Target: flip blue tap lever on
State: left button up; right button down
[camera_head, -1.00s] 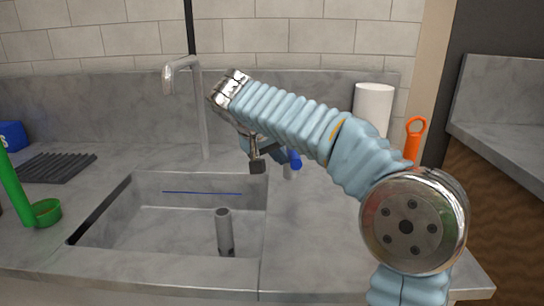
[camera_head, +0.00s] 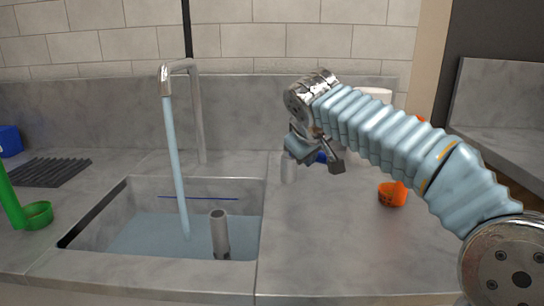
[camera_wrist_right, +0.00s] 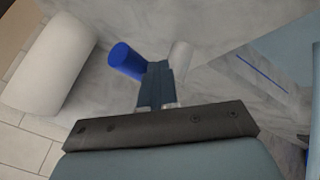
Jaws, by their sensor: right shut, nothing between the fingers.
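The blue tap lever (camera_head: 321,157) shows partly behind my right gripper, at the top of a short grey post (camera_head: 288,168) right of the sink. In the right wrist view the blue lever (camera_wrist_right: 125,61) lies just left of my shut, empty fingers (camera_wrist_right: 157,75), very close to them. I cannot tell whether they touch. In the head view my right gripper (camera_head: 306,147) hangs over the post and its fingertips are mostly hidden. The tall grey faucet (camera_head: 199,115) is pouring water (camera_head: 175,165) into the sink. My left gripper is not in view.
The sink (camera_head: 150,193) holds water and an upright grey tube (camera_head: 219,232). An orange utensil (camera_head: 392,194) and a white roll (camera_wrist_right: 55,65) are right of the lever. A green utensil (camera_head: 38,214) and dark ribbed mat (camera_head: 48,172) are at left. The counter front right of the sink is clear.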

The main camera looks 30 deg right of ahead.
jog(key=shift+s+d, duration=0.15)
jog(key=shift+d, duration=0.5)
jog(key=shift+d+r, duration=0.1)
jog(key=shift+d, duration=0.1)
